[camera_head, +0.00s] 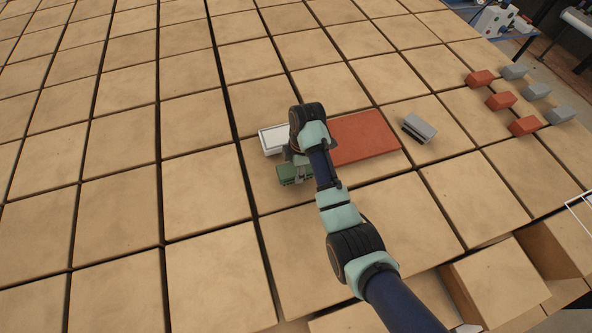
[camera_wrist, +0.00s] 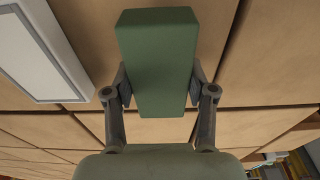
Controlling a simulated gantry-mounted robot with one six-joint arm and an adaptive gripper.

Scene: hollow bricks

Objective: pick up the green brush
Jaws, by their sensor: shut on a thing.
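The green brush (camera_wrist: 157,60) shows in the wrist view as a plain green block between the two fingers of my gripper (camera_wrist: 158,92). The fingers press on its two long sides, and my gripper is shut on it. My arm hides part of the gripper there. I cannot tell whether the brush touches the brown blocks below it.
A white-rimmed tray (camera_head: 271,139) lies just behind the brush and shows at the left in the wrist view (camera_wrist: 40,50). A flat red plate (camera_head: 362,137) lies right of my arm. Several red and grey bricks stand at the far right. Gaps separate the brown blocks.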

